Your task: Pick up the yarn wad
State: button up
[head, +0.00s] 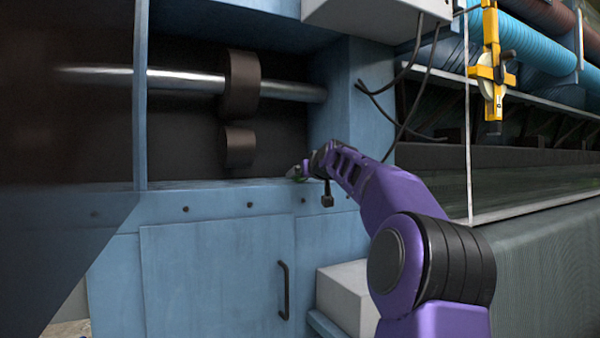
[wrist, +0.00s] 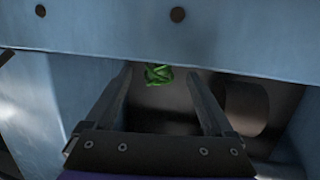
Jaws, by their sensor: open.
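The yarn wad (wrist: 158,75) is a small tangled green bundle in the wrist view. It sits at the edge of a blue machine panel, between and near the tips of my fingers. My gripper (wrist: 157,73) is open, with one finger on each side of the wad and a gap to each. I cannot tell whether the fingertips reach fully past it. In the head view my gripper (head: 300,172) is small, at the top of the blue ledge, with a trace of green beside it.
The blue machine frame (head: 220,245) has a cabinet door with a black handle (head: 283,290). A metal shaft with dark rollers (head: 240,85) lies in the recess above the ledge. Black cables (head: 400,95) hang to the right. A pale box (head: 345,290) stands below my arm.

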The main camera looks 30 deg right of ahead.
jog(key=shift+p+x, duration=0.35)
jog(key=shift+x, duration=0.95)
grip_shut()
jog(key=shift+s+r, duration=0.1)
